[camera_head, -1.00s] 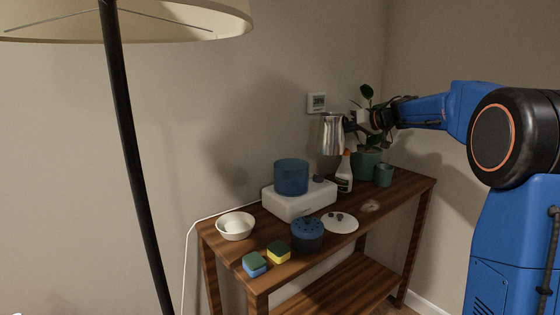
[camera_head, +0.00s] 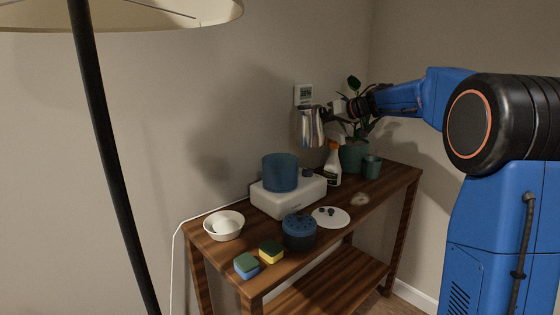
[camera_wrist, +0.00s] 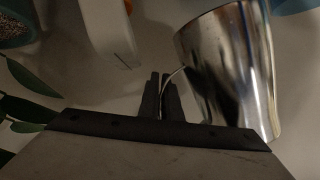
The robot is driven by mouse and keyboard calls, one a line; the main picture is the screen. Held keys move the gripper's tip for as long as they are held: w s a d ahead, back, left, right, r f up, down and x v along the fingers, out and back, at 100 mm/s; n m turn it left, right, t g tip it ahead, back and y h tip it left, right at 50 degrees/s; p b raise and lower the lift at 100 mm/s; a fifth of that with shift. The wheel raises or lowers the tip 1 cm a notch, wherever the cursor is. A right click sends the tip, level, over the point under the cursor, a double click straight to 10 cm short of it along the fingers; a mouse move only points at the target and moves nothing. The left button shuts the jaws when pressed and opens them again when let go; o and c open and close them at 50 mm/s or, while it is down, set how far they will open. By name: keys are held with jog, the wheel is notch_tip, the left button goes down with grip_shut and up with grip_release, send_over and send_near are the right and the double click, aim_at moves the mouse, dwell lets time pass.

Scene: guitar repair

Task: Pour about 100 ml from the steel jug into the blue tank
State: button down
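The steel jug (camera_head: 309,128) is in the air above the back of the table, a little right of and higher than the blue tank. It looks slightly tilted. My gripper (camera_head: 335,112) is at the jug's right side. In the wrist view, my gripper's fingers (camera_wrist: 160,98) are closed together on the jug's thin handle, and the jug's shiny body (camera_wrist: 232,70) is to the right. The blue tank (camera_head: 281,172) is an open-topped cylinder on a white base unit (camera_head: 288,198). The liquid inside the jug and the tank's level cannot be seen.
A spray bottle (camera_head: 333,165), a plant pot (camera_head: 352,157) and a green cup (camera_head: 371,167) stand right of the tank. A lamp pole (camera_head: 115,185) stands left.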

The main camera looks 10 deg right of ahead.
aim_at(301, 112)
jog(key=s+a+n+t+h, duration=0.1)
jog(key=n, duration=0.1)
jog(key=s+a+n+t+h, duration=0.1)
jog(key=s+a+n, duration=0.1)
jog(key=shift+r, duration=0.1)
jog(key=shift+s+a+r+n+t+h, duration=0.3)
jog(key=shift+a+r+n+t, duration=0.15)
jog(key=shift+r+n, duration=0.25)
jog(key=shift+s+a+r+n+t, duration=0.25)
jog(key=shift+r+n+t, duration=0.1)
jog(key=shift+n, duration=0.15)
jog(key=shift+s+a+r+n+t+h+p, duration=0.15)
jog(key=shift+a+r+n+h, duration=0.15)
jog(key=shift+r, duration=0.2)
jog(key=shift+s+a+r+n+t+h+p, duration=0.1)
jog(key=shift+s+r+n+t+h+p, duration=0.1)
jog(key=shift+r+n, duration=0.25)
jog(key=shift+s+a+r+n+t+p, duration=0.1)
jog(key=shift+s+a+n+t+p, duration=0.3)
jog(key=shift+p, duration=0.5)
dwell(1.6)
